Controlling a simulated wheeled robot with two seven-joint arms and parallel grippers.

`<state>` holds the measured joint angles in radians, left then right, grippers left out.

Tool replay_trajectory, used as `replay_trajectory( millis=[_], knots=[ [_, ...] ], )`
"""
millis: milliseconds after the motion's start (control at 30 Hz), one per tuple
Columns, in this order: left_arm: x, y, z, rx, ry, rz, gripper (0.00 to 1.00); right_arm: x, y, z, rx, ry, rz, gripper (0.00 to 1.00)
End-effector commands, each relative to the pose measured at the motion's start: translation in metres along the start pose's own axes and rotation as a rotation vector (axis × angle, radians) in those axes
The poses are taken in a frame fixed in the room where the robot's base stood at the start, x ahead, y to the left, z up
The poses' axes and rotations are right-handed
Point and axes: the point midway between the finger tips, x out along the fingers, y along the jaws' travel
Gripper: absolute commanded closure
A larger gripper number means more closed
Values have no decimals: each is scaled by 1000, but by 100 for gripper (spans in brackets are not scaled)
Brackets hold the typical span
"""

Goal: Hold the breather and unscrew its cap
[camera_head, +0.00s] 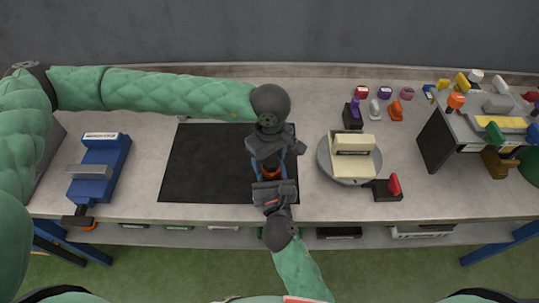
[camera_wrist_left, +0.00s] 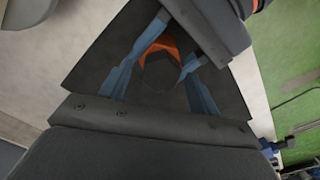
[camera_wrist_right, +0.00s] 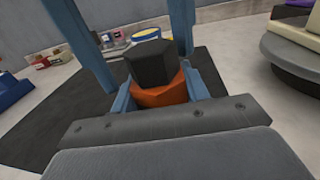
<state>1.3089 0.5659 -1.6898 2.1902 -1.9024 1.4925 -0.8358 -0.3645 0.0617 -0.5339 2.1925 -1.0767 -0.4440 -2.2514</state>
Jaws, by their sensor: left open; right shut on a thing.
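The breather has an orange body (camera_wrist_right: 162,94) and a dark hexagonal cap (camera_wrist_right: 151,63). It stands upright over the right edge of the black mat (camera_head: 200,165). My right gripper (camera_wrist_right: 165,95) is shut on the orange body from the near side. My left gripper (camera_wrist_left: 153,78) comes from above, open, with its blue fingers on either side of the cap and a gap visible. In the left wrist view the cap (camera_wrist_left: 160,73) shows between those fingers, with the orange body (camera_wrist_left: 158,42) behind it. In the head view the grippers mostly hide the breather.
A round turntable (camera_head: 330,168) carrying a cream block stands just right of the grippers. A blue fixture (camera_head: 100,165) stands at the left. A red-knobbed block (camera_head: 388,189), several small coloured parts and a raised rack (camera_head: 440,140) are at the right. The mat's left part is clear.

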Motion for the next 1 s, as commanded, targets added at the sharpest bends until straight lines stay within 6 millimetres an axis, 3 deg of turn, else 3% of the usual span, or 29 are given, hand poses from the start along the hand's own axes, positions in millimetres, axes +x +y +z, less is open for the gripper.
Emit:
replay_trajectory(
  millis=[100,333,367,400,500,667,1000],
  knots=[
    [0,0,0,0,0,0,42,0,0,0,0,1,0,96],
    [0,0,0,0,0,0,86,0,0,0,0,1,0,96],
    [0,0,0,0,0,0,86,0,0,0,0,1,0,96],
    [0,0,0,0,0,0,72,0,0,-1,0,1,0,96],
    [0,0,0,0,0,0,88,0,0,0,0,1,0,96],
    [0,0,0,-56,-1,0,88,0,0,-1,0,1,0,96],
    [0,-2,1,-408,-2,-1,88,0,0,0,0,1,0,96]
  ],
)
